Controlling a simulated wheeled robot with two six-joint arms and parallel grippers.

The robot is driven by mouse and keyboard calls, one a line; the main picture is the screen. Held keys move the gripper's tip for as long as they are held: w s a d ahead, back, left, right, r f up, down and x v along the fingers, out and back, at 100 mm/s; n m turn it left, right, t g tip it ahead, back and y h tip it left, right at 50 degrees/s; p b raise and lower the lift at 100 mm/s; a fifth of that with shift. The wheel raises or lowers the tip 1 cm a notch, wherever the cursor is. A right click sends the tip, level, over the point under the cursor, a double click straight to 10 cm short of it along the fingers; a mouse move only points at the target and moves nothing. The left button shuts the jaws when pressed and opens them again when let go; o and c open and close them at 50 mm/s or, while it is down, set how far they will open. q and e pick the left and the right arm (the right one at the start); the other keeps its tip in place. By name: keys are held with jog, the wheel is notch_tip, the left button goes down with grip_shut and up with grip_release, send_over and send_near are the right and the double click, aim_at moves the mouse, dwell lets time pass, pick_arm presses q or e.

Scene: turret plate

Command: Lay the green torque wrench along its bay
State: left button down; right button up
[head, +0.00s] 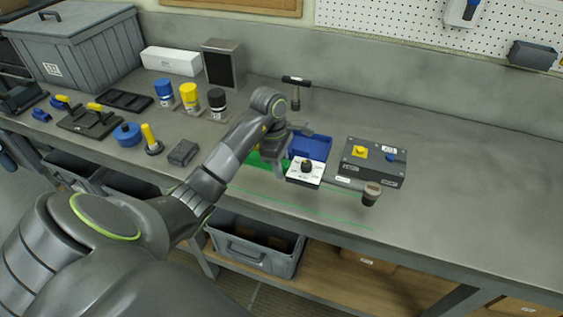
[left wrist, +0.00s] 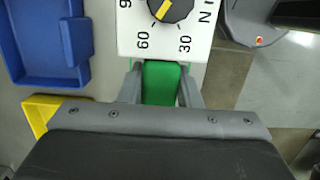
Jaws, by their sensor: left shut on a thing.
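The green torque wrench shows its green handle (head: 262,161), a white dial plate with a black knob (head: 305,171) and a grey shaft running right to a dark head with a tan top (head: 371,194). My left gripper (head: 277,168) is shut on the green handle, just left of the dial. In the left wrist view the handle (left wrist: 160,84) sits between the two fingers, with the dial plate (left wrist: 140,40) directly ahead. Thin green lines (head: 300,208) on the bench in front of the wrench appear to outline its bay. I cannot tell the wrench's height. My right gripper is out of view.
A hammer-like tool (head: 296,92) stands farther back. A yellow tray corner (left wrist: 42,112) shows beside my gripper. The bench right is clear.

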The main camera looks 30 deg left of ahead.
pick_arm(q)
jog(key=shift+f, duration=0.55)
notch_tip(320, 180, down, 2)
jog(key=shift+s+p, duration=0.1)
jog(key=shift+p, duration=0.6)
jog(key=shift+f, duration=0.45)
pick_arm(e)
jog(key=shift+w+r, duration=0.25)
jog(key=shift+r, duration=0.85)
pick_arm(q)
jog(key=shift+f, duration=0.1)
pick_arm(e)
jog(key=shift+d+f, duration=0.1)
pick_arm(q)
jog(key=c, duration=1)
grip_release()
jog(key=shift+c, duration=0.2)
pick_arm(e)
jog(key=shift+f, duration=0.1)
